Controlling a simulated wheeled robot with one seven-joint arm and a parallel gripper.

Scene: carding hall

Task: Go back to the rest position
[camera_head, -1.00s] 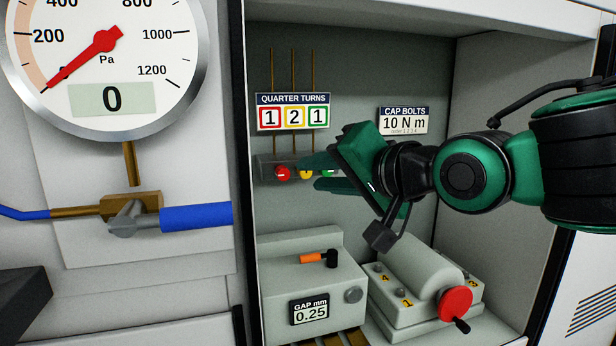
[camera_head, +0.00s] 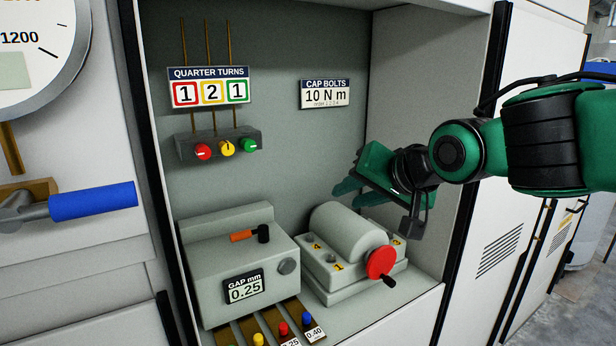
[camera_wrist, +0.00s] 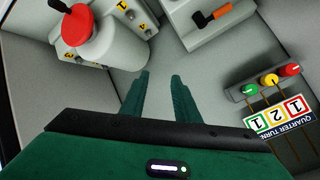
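My gripper (camera_head: 345,192) is green with two fingers and points left into the open cabinet, in front of its back wall. It hangs above the grey bearing block with the red handwheel (camera_head: 381,262) and right of the valve knobs. In the wrist view my gripper (camera_wrist: 160,78) has its two fingers apart, with nothing between them. The red knob (camera_head: 203,151), yellow knob (camera_head: 228,148) and green knob (camera_head: 249,146) sit on a manifold under the QUARTER TURNS sign (camera_head: 211,90), which reads 1 2 1. No rest position is marked in view.
Coloured-knob gauge strips (camera_head: 254,329) lie in front. The CAP BOLTS sign (camera_head: 325,94) reads 10 N m. A blue-handled valve (camera_head: 92,200) is outside left. Bare floor shows at far right.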

